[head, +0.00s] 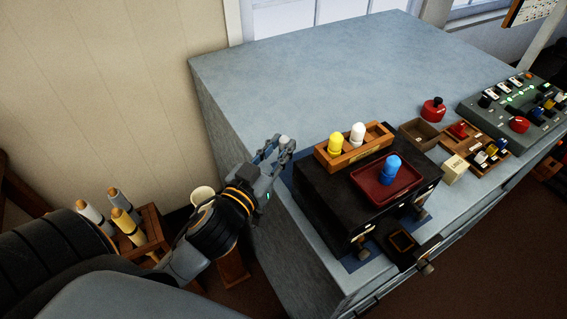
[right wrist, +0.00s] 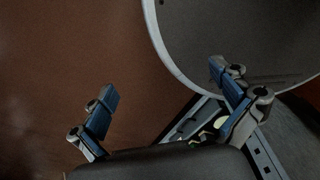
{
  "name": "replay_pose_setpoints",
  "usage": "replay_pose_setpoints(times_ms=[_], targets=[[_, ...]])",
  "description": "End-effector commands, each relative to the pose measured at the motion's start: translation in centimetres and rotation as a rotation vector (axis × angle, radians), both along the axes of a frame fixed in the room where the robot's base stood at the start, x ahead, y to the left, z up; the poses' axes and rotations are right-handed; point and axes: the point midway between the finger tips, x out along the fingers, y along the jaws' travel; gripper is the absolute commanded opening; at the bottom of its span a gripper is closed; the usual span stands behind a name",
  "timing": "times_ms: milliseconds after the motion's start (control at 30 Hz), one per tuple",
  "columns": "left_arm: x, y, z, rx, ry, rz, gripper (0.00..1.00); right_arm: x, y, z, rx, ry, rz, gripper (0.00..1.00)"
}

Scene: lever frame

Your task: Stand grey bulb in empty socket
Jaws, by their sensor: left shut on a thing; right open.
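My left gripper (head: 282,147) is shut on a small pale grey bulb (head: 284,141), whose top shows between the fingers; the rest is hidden. It is left of the wooden socket rack (head: 352,156), apart from it. A yellow bulb (head: 335,143) and a white bulb (head: 357,133) stand upright in the rack. The rack's right end has no bulb and looks like the empty socket. A blue bulb (head: 391,167) stands in a dark red tray (head: 365,180). In the right wrist view my right gripper (right wrist: 166,85) is open and empty.
The rack and tray sit on a black box (head: 330,194) near the grey table's (head: 290,70) front edge. To the right are an open brown box (head: 421,132), a red knob (head: 433,109) and a control panel (head: 515,110). The table's back is clear.

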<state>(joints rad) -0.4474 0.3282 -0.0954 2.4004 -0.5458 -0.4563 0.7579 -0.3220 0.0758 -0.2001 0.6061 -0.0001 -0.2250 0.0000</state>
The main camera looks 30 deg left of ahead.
Motion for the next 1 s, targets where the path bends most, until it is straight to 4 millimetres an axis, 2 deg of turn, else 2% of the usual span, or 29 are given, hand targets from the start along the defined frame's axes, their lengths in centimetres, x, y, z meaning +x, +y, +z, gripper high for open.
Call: replay_pose_setpoints(times_ms=[100,200,300,467,733,767,833,1000], targets=[[0.0,0.0,-1.3,0.0,0.001,0.001,0.0,1.5,0.8,-0.2,0.011,-0.023,0.002,1.0],[0.0,0.0,-2.9,-0.001,0.003,0.002,0.0,3.2,0.9,-0.4,0.013,-0.049,0.003,1.0],[0.0,0.0,-3.9,-0.001,0.002,0.001,0.0,4.2,0.7,-0.5,0.011,-0.065,0.003,1.0],[0.0,0.0,-4.1,0.001,-0.001,-0.001,0.0,3.9,0.1,-0.5,0.005,-0.059,0.003,1.0],[0.0,0.0,-4.6,0.0,0.0,-0.001,0.0,2.1,-0.5,-1.0,-0.005,-0.033,0.001,1.0],[0.0,0.0,-4.4,0.001,0.0,-0.001,0.28,2.0,-0.5,-0.8,-0.006,-0.031,0.001,1.0],[0.0,0.0,-4.4,0.001,0.0,-0.001,0.42,1.9,-0.6,-0.8,-0.005,-0.03,0.001,1.0],[0.0,0.0,-4.4,0.001,0.0,-0.001,0.44,2.1,-0.5,-0.8,-0.004,-0.032,0.001,1.0]])
